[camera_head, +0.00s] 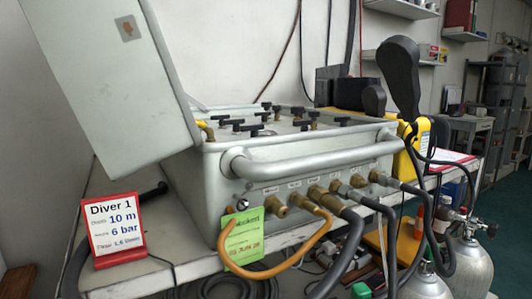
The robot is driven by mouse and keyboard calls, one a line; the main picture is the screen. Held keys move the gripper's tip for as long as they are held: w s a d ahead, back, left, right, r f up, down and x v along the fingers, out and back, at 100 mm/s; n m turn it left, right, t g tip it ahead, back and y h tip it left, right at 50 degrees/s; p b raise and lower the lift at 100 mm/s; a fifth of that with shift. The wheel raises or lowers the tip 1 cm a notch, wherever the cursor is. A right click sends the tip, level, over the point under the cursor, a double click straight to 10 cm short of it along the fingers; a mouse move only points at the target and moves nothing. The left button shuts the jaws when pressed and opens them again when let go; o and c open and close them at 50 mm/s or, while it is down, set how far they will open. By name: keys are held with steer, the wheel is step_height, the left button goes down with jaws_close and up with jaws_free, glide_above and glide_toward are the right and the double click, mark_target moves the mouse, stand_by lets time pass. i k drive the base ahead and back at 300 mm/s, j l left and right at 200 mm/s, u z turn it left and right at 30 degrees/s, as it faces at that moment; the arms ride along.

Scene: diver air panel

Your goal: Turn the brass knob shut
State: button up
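A grey metal diver air panel box (205,185) stands on a bench with its lid (105,90) open, tilted up at the left. Several black T-shaped valve handles (252,127) stick up from its top face. I cannot single out one brass knob with certainty. Small brass-coloured parts show among the handles, such as a brass stem (313,124). Brass hose fittings (276,205) line the front face below a thick grey handle bar (310,160). The box's front rim hides part of the panel face. My gripper is not in view.
A red-framed "Diver 1" sign (113,229) stands at the left on the bench (150,280). A green tag (242,240) hangs at the front. Hoses (340,255) droop from the fittings. A yellow case (405,165) with a black upright piece (400,75) and gas cylinders (470,265) are at right.

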mark_target(281, 211)
steer(key=k+l+u, duration=0.95)
steer(key=k, duration=0.2)
steer(key=i, duration=0.5)
